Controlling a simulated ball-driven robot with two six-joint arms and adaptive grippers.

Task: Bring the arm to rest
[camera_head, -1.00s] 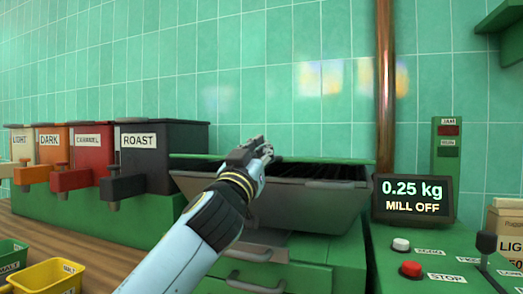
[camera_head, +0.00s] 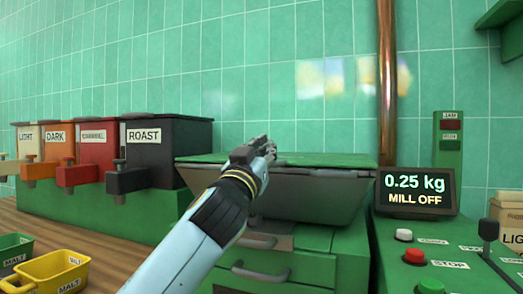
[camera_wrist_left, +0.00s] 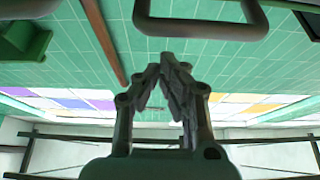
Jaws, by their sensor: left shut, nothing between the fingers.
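My left gripper (camera_head: 262,150) is shut and empty. A dark rounded loop (camera_wrist_left: 200,28) shows just past the tips there. My right gripper is not in view.
Several labelled dispensers stand at the left, including the black ROAST one (camera_head: 165,150). A yellow MALT tub (camera_head: 50,272) is at the lower left. A display (camera_head: 414,193) reads 0.25 kg, MILL OFF. Control buttons (camera_head: 413,256) and a copper pipe (camera_head: 387,80) are at the right.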

